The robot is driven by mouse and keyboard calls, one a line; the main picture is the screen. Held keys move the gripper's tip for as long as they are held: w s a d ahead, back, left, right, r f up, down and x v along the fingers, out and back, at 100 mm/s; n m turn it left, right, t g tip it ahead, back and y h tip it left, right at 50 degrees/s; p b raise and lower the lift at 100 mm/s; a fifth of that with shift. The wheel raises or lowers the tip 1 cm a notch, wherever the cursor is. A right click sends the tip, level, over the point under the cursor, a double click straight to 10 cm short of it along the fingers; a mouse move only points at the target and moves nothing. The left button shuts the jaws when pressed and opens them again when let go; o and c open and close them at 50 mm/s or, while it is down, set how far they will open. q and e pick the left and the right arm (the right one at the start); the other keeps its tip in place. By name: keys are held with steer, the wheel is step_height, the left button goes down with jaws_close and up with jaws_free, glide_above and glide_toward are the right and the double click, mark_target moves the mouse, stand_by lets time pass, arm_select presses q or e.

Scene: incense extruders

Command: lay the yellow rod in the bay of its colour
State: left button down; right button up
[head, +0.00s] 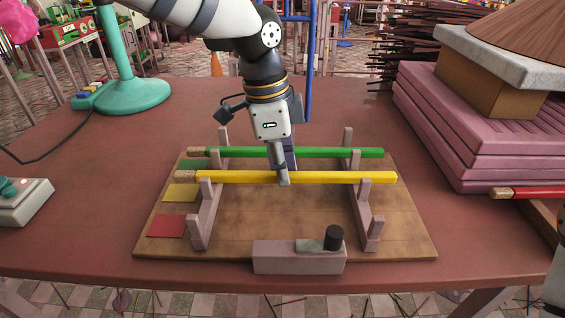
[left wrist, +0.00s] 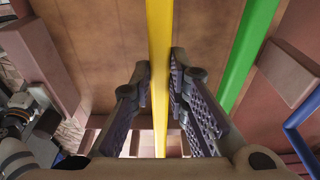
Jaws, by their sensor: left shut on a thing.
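The yellow rod (head: 330,177) lies level across the two notched rails of the wooden rack. My left gripper (head: 284,182) is shut on it near its middle, and the left wrist view shows the yellow rod (left wrist: 159,25) between both finger pads. The rod is at the middle bay, in line with the yellow patch (head: 180,193); I cannot tell whether it touches the rails. The green rod (head: 330,153) rests in the far bay, beside the green patch (head: 194,164). The near bay, by the red patch (head: 165,226), is empty. My right gripper is not in view.
A red rod (head: 525,193) lies at the right edge. A pink block with a black knob (head: 333,238) stands at the board's front. A stack of pink slabs (head: 440,125) is at the back right, and a teal stand (head: 133,94) at the back left.

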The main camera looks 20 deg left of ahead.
mark_target(272, 173)
arm_select(q)
steer(key=shift+f, duration=0.1)
steer(key=c, duration=1.6)
jaws_free()
steer(key=shift+o, duration=0.2)
step_height(272, 173, up, 13)
steer(key=a, duration=0.1)
steer(key=shift+s+a, duration=0.25)
steer(key=shift+a, duration=0.1)
steer(key=shift+f, duration=0.1)
